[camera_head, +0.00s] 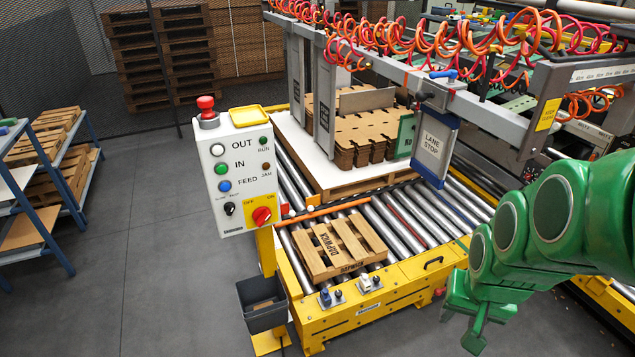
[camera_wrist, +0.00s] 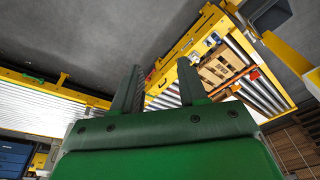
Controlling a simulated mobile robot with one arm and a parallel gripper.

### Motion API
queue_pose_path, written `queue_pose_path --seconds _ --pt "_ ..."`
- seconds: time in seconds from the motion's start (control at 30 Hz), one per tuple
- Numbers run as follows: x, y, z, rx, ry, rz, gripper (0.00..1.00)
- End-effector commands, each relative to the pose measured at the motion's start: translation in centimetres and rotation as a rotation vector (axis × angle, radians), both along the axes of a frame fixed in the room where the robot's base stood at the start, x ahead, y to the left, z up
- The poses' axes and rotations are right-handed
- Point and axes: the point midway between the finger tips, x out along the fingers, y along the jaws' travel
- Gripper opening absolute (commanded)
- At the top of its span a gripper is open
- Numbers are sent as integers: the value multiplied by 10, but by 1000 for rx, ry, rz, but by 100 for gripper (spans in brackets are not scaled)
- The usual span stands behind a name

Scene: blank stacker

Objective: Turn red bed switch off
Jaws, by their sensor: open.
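A small red part (camera_head: 440,292), possibly the red bed switch, sits on the yellow front frame of the roller bed (camera_head: 365,312). Its setting is too small to read. A red spot (camera_wrist: 150,76) also shows between my fingers in the wrist view. A larger red rotary knob (camera_head: 262,215) sits on a yellow OFF/ON plate on the white control box (camera_head: 240,175); its exact setting is unclear. My gripper (camera_wrist: 160,68) is open and empty, with its fingers apart. In the head view, my gripper (camera_head: 478,325) hangs right of the bed's front, apart from the switches.
A blue switch (camera_head: 325,297) and a white switch (camera_head: 367,283) sit on the same frame. A wooden pallet (camera_head: 340,246) lies on the rollers. A grey bin (camera_head: 262,302) stands below the control box. The floor (camera_head: 150,270) at left is clear.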

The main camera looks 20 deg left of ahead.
Motion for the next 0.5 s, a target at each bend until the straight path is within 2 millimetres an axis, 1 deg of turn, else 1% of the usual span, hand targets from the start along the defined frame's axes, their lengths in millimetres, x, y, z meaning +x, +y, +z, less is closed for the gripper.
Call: queue_pose_path --seconds 0.03,0.2,0.27,0.4,0.5 --pt "15 11 -7 11 -30 9 43" --pt "64 48 -23 61 -148 17 43" --pt "80 63 -29 83 -188 21 43" --pt "113 99 -42 139 -281 27 43" --pt "133 125 -50 184 -345 31 43"
